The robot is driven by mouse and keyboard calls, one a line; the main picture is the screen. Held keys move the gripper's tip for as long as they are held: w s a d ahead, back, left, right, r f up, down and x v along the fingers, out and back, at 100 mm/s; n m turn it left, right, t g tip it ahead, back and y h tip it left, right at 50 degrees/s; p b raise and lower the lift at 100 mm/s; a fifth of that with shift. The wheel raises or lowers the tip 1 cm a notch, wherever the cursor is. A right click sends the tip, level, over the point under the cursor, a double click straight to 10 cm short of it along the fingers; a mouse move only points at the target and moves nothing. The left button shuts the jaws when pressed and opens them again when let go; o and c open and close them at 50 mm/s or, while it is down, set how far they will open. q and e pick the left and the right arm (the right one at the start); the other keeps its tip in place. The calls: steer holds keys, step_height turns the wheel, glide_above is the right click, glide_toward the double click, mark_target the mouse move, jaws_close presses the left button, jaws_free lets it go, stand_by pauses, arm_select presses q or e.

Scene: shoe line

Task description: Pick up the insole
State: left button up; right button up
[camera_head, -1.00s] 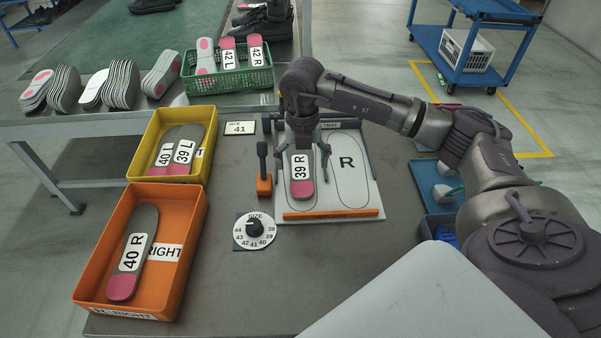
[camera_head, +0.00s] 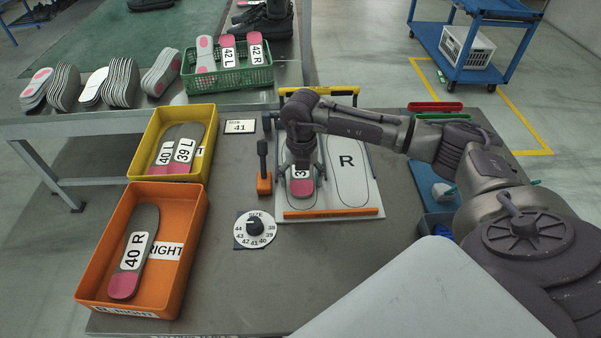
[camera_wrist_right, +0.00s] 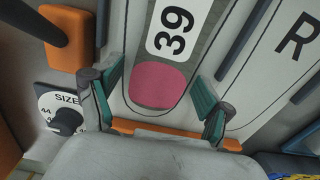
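The insole marked 39 (camera_head: 303,187), grey with a pink heel and a white label, lies on the white tray (camera_head: 376,200) in its left foot outline. The right outline, marked R, is empty. My right gripper (camera_head: 303,167) is directly over the insole and hides its upper part in the head view. In the right wrist view my right gripper (camera_wrist_right: 157,97) is open, with one green-padded finger on each side of the insole (camera_wrist_right: 160,84) and gaps between. My left gripper is not in view.
An orange bin (camera_head: 190,240) holds an insole marked 40 R (camera_head: 134,250). A yellow bin (camera_head: 203,177) holds insoles marked 40 L and 39 L. An orange-based lever (camera_head: 264,184) and a size dial (camera_head: 255,230) stand close left of the tray.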

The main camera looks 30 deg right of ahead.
steer(key=c, duration=0.7)
steer(key=shift+c, duration=0.2)
